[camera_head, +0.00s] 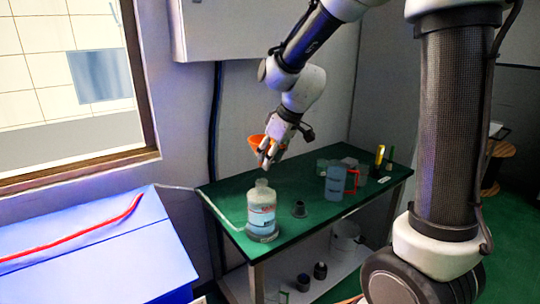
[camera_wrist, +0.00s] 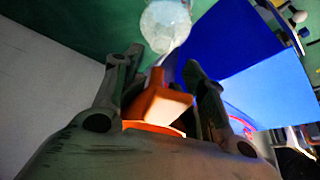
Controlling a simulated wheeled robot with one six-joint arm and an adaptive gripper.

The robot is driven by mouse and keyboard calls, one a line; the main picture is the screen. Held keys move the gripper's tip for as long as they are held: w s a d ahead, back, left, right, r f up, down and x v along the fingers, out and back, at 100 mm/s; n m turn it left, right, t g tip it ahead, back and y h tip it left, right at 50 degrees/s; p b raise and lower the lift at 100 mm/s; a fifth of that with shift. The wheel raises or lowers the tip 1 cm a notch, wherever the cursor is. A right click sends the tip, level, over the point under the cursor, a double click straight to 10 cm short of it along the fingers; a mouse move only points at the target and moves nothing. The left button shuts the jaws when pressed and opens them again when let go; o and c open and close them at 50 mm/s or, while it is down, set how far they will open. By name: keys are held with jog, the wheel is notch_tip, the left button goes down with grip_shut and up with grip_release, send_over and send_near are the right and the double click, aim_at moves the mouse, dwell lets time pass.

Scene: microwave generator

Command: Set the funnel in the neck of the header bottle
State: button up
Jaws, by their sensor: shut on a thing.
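My gripper (camera_head: 268,158) is shut on the orange funnel (camera_head: 255,142). It holds the funnel in the air above the header bottle (camera_head: 261,214), with a clear gap between them. The bottle is whitish with a label and stands upright near the left front of the green table, its neck uncovered. In the wrist view, the funnel (camera_wrist: 160,104) sits between the fingers of my gripper (camera_wrist: 162,62). The bottle (camera_wrist: 165,24) shows beyond the fingertips, pale and blurred. The fingers partly hide the funnel.
The green table (camera_head: 225,190) also holds a dark fitting (camera_head: 299,209), a jug with a red handle (camera_head: 335,184) and clear containers at the back right. A blue box (camera_head: 95,265) with a red hose stands at the left. A wall cabinet (camera_head: 225,30) hangs above.

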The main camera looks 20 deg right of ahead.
aim_at(266, 186)
jog(key=shift+w+a+f, duration=0.1)
jog(key=shift+f, duration=4.1)
jog(key=o, duration=1.1)
jog(key=shift+r, duration=0.1)
jog(key=v, duration=1.1)
jog(key=shift+d+r, duration=0.2)
jog(key=shift+r, duration=0.1)
